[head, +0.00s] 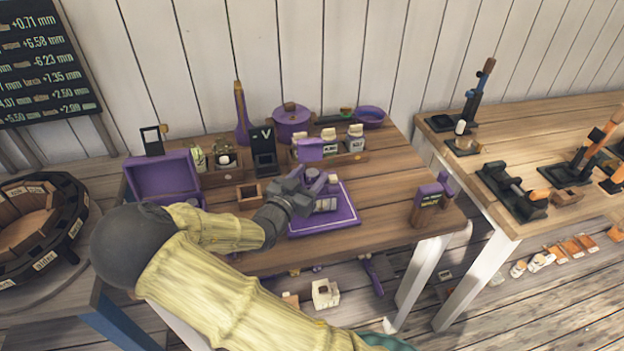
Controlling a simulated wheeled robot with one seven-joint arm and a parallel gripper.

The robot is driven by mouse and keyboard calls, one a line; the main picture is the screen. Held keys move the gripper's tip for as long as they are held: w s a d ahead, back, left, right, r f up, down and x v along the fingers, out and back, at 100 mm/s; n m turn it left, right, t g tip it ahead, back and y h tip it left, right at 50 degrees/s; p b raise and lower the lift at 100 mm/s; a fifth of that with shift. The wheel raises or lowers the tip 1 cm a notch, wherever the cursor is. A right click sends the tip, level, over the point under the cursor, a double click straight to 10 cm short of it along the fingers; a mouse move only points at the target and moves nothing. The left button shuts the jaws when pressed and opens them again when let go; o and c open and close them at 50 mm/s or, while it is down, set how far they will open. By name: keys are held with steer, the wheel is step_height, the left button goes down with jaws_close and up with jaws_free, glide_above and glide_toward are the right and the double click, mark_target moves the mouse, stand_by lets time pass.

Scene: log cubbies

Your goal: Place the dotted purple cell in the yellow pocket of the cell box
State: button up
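My gripper (306,188), dark grey, is at the end of my arm over the left part of the purple mat (345,221). It is beside or against a purple device standing on the mat (326,186); I cannot tell whether they touch. Its fingertips are too small and overlapped to show whether they are open or hold anything. I cannot make out the dotted purple cell. I cannot identify the cell box or a yellow pocket for certain. An open purple box (163,172) stands at the table's left end, its inside partly hidden by my arm.
A small wooden open box (249,195) sits left of the mat. Behind stand a black meter-like stand (264,150), a purple pot (291,121), white cartons (355,138) and a purple bowl (369,116). A purple-and-wood block (430,202) stands right. Bare tabletop (385,175) lies between.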

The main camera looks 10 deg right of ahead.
steer(key=c, duration=1)
steer(key=shift+r, duration=0.15)
